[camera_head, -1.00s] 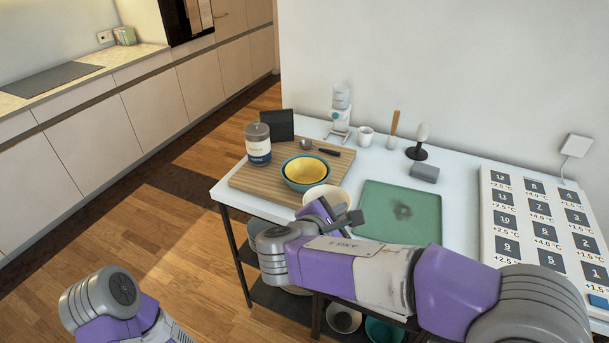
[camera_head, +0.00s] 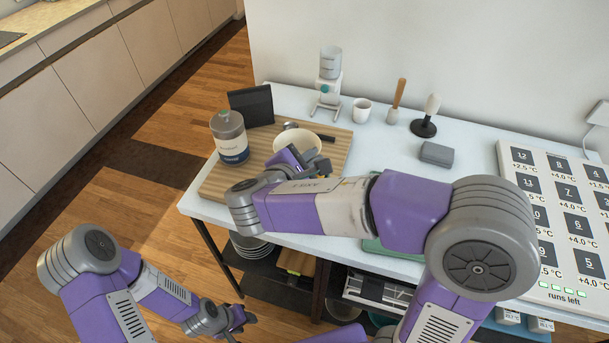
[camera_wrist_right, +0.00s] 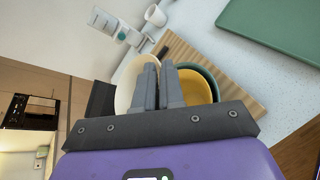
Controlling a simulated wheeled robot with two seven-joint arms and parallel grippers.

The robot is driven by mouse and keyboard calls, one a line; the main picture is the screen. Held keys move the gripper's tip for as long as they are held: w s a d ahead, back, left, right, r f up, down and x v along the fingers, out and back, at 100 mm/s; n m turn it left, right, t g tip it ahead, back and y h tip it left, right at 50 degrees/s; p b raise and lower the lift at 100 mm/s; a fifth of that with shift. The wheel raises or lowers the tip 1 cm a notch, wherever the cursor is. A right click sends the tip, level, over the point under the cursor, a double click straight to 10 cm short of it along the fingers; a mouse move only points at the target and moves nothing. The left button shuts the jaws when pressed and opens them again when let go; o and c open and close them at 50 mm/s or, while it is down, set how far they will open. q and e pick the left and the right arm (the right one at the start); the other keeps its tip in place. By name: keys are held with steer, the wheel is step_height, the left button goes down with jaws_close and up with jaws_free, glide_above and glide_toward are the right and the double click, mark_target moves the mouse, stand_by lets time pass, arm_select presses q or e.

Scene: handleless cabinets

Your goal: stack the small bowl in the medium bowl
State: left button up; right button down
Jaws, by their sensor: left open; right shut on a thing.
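A cream bowl (camera_head: 297,141) shows above the wooden board, partly covered by my right gripper (camera_head: 298,160). In the right wrist view my right gripper (camera_wrist_right: 159,68) is shut on the wall of this cream bowl (camera_wrist_right: 125,85). Beside it, a yellow bowl (camera_wrist_right: 195,88) sits inside a teal bowl (camera_wrist_right: 212,78) on the board; my fingers partly cover them. My right arm hides both from the head view. I cannot tell how high the cream bowl is held. My left gripper (camera_head: 240,320) is open and empty, low in front of the table.
A large button panel (camera_head: 560,215) is at right. Plates (camera_head: 250,245) lie below.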

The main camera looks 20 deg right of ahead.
step_height(320, 180, down, 2)
steer(key=shift+s, duration=0.1)
steer(key=shift+f+b, duration=0.9)
steer(key=shift+f, duration=1.2)
steer(key=shift+f+b, duration=0.6)
steer(key=shift+f, duration=0.05)
steer(key=c, duration=1.2)
jaws_free()
steer(key=shift+r, duration=0.15)
